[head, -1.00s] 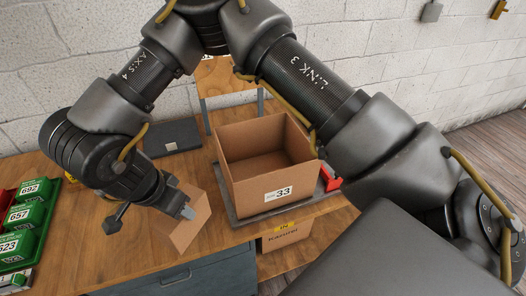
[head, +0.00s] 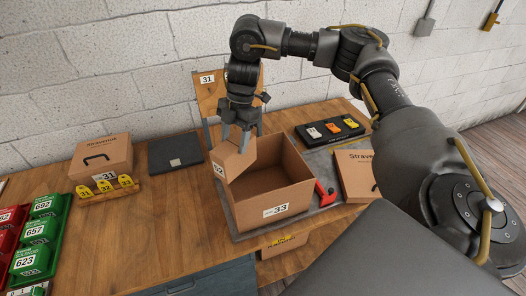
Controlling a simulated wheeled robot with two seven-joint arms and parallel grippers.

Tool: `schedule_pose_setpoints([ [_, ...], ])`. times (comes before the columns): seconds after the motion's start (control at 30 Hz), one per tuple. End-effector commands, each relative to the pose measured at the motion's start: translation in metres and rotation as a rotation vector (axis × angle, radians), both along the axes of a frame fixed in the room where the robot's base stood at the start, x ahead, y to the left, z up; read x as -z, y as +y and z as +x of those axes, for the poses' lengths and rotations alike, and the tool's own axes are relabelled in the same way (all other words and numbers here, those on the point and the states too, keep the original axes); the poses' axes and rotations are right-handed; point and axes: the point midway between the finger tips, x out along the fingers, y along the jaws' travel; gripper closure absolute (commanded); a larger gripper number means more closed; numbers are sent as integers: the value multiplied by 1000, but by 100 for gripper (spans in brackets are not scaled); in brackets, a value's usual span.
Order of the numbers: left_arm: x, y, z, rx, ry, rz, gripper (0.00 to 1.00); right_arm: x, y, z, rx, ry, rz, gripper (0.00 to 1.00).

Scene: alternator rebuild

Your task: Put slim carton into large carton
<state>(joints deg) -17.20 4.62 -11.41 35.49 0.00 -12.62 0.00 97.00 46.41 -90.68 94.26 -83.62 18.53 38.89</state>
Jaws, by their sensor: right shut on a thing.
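The large carton (head: 272,211) is an open-topped brown box labelled 33, standing on a grey mat on the bench. My right gripper (head: 242,140) points down and is shut on the slim carton (head: 238,164), a small brown box with a partly readable number label. The slim carton is tilted and hangs at the back left of the large carton, overlapping its opening and left rim in the picture. I cannot tell whether it touches the rim. My left gripper is not in view.
A Stravend carton (head: 356,176), a red tool (head: 325,194) and a black tray (head: 331,132) lie right of the large carton.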

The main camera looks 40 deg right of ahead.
Motion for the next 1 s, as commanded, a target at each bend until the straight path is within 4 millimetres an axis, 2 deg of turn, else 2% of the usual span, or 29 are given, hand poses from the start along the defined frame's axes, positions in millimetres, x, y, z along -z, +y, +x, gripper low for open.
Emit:
schedule_pose_setpoints([
  [0.03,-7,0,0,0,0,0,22,-5,-13,-2,113,0,2,81],
  [0.23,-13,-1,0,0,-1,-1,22,-11,-56,-6,518,1,0,81],
  [0.33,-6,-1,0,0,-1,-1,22,-4,-76,-10,701,0,1,81],
  [0.4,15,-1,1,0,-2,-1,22,18,-88,-12,814,-1,3,81],
  [0.53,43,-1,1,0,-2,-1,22,46,-94,-14,887,-3,5,81],
  [0.8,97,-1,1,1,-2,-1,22,101,-97,-14,917,-3,6,81],
  [1.0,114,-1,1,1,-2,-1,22,118,-97,-14,919,-3,7,81],
])
